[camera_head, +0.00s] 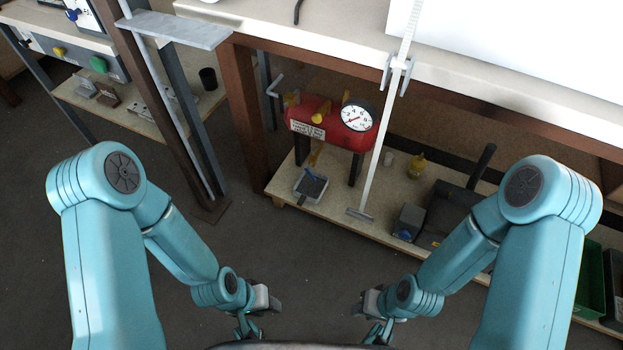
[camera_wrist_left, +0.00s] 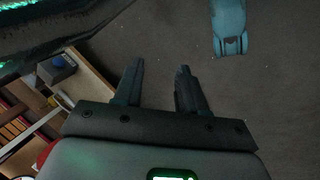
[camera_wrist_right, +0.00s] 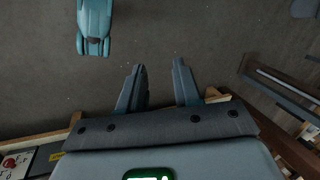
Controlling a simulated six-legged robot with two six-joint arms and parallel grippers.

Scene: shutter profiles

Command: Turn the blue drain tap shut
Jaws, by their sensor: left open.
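A red tank (camera_head: 300,112) with a round white dial stands on the low shelf under the bench. A brass-coloured pipe (camera_head: 316,155) comes down beneath it, and a small blue piece (camera_head: 311,174) shows at its lower end over a small tray (camera_head: 299,190). This looks like the drain tap, but it is too small to tell how its handle is turned. My left gripper (camera_head: 248,331) is open and empty, well in front of the shelf. Its fingers show apart in the left wrist view (camera_wrist_left: 157,84). My right gripper (camera_head: 378,333) is also open and empty, fingers apart in the right wrist view (camera_wrist_right: 160,83).
A pale upright bar (camera_head: 383,145) stands right of the tank. A grey box with a blue knob (camera_head: 408,221) and a dark scoop-like object (camera_head: 450,210) lie further right. A brown bench leg (camera_head: 246,120) stands left of the tank. The floor before the shelf is clear.

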